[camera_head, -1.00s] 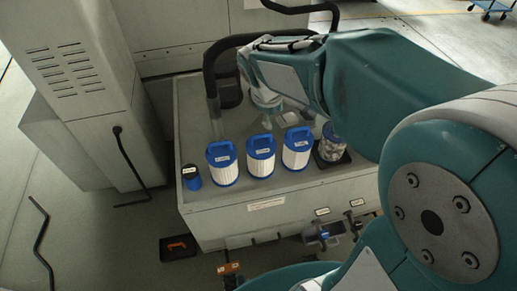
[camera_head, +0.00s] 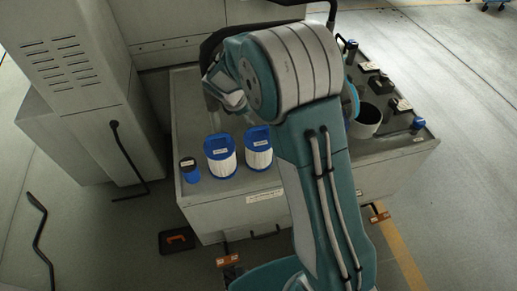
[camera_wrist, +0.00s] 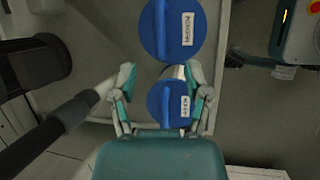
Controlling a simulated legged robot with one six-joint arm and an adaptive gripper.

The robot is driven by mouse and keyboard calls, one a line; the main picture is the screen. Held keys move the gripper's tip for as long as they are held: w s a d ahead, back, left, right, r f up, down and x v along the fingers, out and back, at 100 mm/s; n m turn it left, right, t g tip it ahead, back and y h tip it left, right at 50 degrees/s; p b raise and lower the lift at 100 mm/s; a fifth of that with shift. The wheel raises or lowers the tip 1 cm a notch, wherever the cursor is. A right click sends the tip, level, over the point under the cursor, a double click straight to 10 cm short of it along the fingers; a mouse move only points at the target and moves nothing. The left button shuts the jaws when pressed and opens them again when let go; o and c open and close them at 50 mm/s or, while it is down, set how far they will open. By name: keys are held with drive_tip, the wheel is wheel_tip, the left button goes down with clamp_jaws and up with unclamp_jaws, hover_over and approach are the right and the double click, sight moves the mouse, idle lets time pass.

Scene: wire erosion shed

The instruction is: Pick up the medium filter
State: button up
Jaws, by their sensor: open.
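Two white pleated filters with blue handled lids stand upright on the grey cabinet, a left one (camera_head: 220,158) and a right one (camera_head: 258,152). A smaller blue filter with a dark top (camera_head: 189,170) stands left of them. I cannot tell which is the medium filter, as the labels are too small to read. In the wrist view, my gripper (camera_wrist: 160,76) is open, its fingers on either side of a smaller blue lid (camera_wrist: 168,105). A larger blue lid (camera_wrist: 180,28) lies beyond the fingertips.
The grey cabinet top (camera_head: 183,125) bears several fittings at right, including a dark-mouthed grey cup (camera_head: 367,118). A black tray with an orange handle (camera_head: 177,240) lies on the floor. A dark pipe (camera_wrist: 55,125) runs close at left in the wrist view.

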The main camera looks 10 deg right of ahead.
sight(257, 128)
drive_tip(key=x, duration=0.4)
drive_tip(key=shift+f, duration=0.25)
drive_tip(key=x, duration=0.5)
drive_tip(key=shift+w+a+f, duration=0.1)
drive_tip(key=shift+a+f, duration=0.1)
drive_tip(key=shift+r, duration=0.1)
clamp_jaws()
